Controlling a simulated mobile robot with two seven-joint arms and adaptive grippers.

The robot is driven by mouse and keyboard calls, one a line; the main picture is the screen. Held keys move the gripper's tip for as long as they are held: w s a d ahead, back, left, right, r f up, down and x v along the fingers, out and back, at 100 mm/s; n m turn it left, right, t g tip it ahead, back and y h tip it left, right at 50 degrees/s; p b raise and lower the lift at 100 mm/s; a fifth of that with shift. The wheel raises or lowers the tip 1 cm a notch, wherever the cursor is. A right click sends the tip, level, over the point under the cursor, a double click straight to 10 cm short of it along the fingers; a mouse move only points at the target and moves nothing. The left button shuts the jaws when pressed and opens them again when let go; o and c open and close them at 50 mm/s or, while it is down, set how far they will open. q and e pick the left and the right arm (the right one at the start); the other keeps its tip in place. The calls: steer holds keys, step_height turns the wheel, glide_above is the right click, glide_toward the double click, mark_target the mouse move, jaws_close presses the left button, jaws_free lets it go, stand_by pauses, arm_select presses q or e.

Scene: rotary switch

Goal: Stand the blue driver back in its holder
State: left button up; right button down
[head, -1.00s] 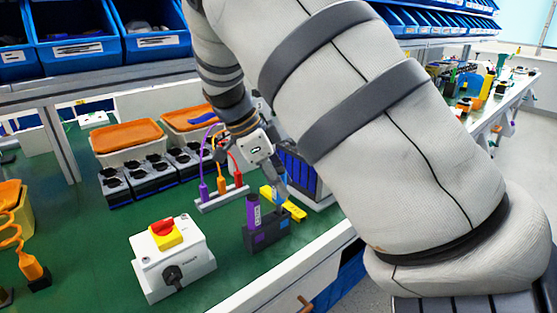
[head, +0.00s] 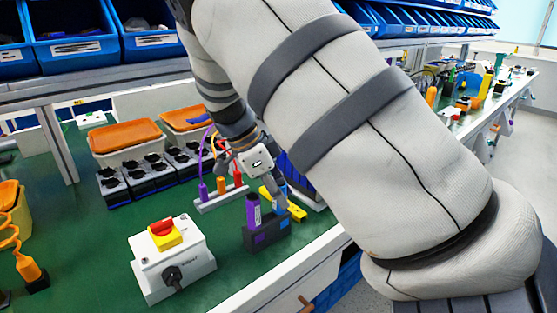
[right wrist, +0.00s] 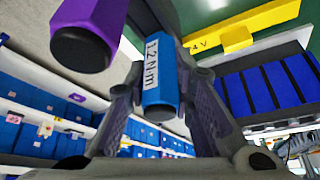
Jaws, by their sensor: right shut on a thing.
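The blue driver (right wrist: 160,88), marked 1.2 N·m, is between the two fingers of my right gripper (head: 276,193) in the right wrist view. In the head view only a bit of the blue driver (head: 281,201) shows below the fingers, over the right half of the dark holder (head: 266,236). I cannot tell whether its lower end is inside the holder. A purple driver (head: 253,211) stands upright in the holder's left slot; it also shows in the right wrist view (right wrist: 88,35). My left gripper is not in view.
A rack with colored leads (head: 222,199) stands behind left. A white switch box (head: 173,262) with a red and yellow knob (head: 164,233) stands front left. Blue bins hang above.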

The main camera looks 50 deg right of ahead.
steer(key=shift+f, duration=0.15)
steer(key=c, duration=1.3)
jaws_free()
steer(key=v, duration=1.2)
steer(key=shift+s, duration=0.1)
